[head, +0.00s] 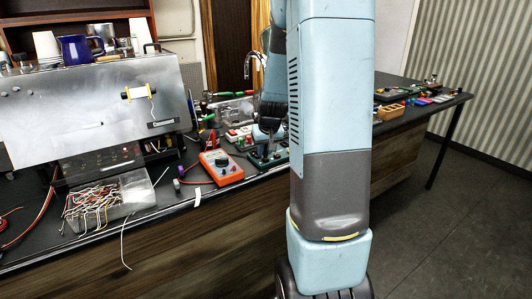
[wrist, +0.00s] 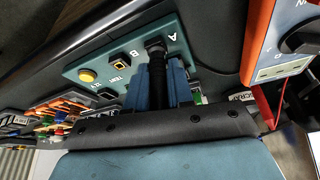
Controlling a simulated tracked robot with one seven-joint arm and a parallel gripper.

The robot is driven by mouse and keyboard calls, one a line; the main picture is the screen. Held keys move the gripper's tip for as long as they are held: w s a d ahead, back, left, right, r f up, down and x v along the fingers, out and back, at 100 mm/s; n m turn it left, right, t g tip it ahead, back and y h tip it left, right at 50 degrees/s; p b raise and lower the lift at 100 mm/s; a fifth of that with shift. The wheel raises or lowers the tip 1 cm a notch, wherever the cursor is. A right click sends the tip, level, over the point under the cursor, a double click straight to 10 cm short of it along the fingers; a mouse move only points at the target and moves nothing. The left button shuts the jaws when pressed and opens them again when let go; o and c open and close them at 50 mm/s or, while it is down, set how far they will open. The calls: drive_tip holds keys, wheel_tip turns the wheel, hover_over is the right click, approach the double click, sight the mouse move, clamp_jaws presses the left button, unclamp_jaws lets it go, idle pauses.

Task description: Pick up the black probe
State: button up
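The black probe (wrist: 157,70) is a ribbed black stick standing with its tip end at the socket marked A on a teal test panel (wrist: 122,70) in the wrist view. The two blue fingers of my gripper (wrist: 157,88) lie close on both sides of it, with no clear gap. The probe's lower part is hidden between the fingers and behind the dark palm. In the head view my gripper (head: 268,125) points down over the teal panel (head: 267,158), and the probe cannot be made out there.
An orange multimeter (head: 221,167) lies left of the panel, and its edge shows in the wrist view (wrist: 285,45). Small parts (head: 400,95) lie on the right bench.

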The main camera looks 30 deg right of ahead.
clamp_jaws()
drive_tip(key=shift+r, duration=0.1)
